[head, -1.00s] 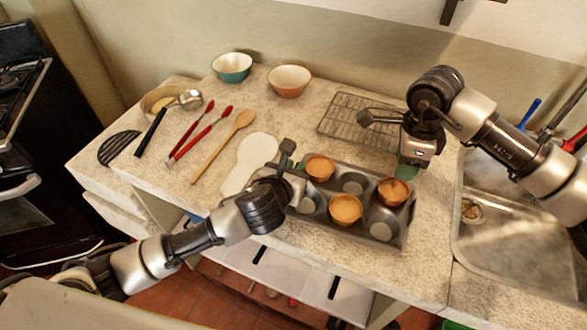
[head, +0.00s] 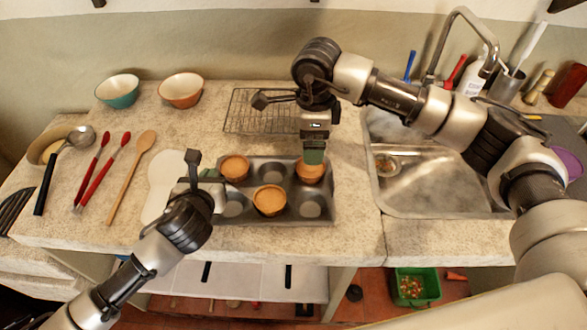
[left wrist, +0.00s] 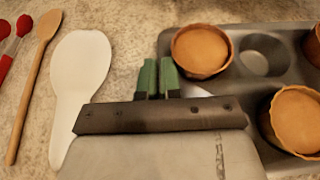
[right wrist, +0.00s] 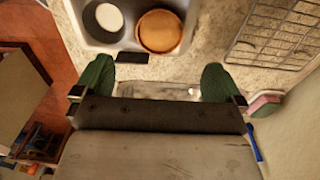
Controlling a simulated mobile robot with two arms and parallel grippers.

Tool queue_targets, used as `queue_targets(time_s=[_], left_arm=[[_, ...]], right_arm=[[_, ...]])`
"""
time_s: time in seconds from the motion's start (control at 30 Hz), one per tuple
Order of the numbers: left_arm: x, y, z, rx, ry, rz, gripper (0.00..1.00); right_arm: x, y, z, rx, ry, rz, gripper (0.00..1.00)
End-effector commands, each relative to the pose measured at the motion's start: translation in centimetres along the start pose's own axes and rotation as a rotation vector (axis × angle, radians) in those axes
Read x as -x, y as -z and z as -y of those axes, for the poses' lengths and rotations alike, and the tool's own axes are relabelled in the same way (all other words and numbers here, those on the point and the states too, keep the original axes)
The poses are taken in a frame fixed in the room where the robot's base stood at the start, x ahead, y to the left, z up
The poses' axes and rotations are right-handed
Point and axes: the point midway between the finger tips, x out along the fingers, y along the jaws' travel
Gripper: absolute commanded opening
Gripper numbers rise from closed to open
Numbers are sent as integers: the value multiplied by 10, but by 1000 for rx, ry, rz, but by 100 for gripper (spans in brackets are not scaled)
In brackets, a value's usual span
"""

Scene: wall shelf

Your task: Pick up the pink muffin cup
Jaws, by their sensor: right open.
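A grey muffin tin (head: 327,208) on the counter holds three orange-brown muffin cups: back left (head: 235,167), front middle (head: 269,200) and right (head: 309,171). None looks clearly pink. My right gripper (head: 314,155) overlaps the right muffin cup in the head view. In the right wrist view my right gripper (right wrist: 157,80) is open and empty, with one muffin cup (right wrist: 160,31) beyond the fingertips. My left gripper (left wrist: 157,78) is shut and empty, just left of the tin and close to the back-left cup (left wrist: 202,50).
A wire rack (head: 258,110) lies behind the tin, and a sink (head: 430,185) is at the right. A white spoon rest (head: 160,185), wooden spoon (head: 134,175) and red-handled utensils (head: 103,170) lie to the left. Two bowls (head: 181,90) stand at the back.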

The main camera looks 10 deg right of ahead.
Motion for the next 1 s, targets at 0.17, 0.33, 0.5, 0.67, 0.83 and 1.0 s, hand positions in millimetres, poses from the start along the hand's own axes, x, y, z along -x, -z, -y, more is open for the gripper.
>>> queue_targets(time_s=[0.17,0.33,0.5,0.67,0.83,1.0], left_arm=[[0,1,0,0,0,-2,0],[0,1,0,0,0,-2,0],[0,1,0,0,0,-2,0],[0,1,0,0,0,-2,0],[0,1,0,0,0,-2,0],[0,1,0,0,0,-2,0]], right_arm=[[14,2,-1,-305,2,1,100],[26,5,-3,-590,1,0,100],[32,6,-4,-757,1,0,100],[15,6,-5,-799,-4,-4,100],[-15,6,-5,-797,-2,-3,100],[-32,5,-4,-796,-1,-2,100]])
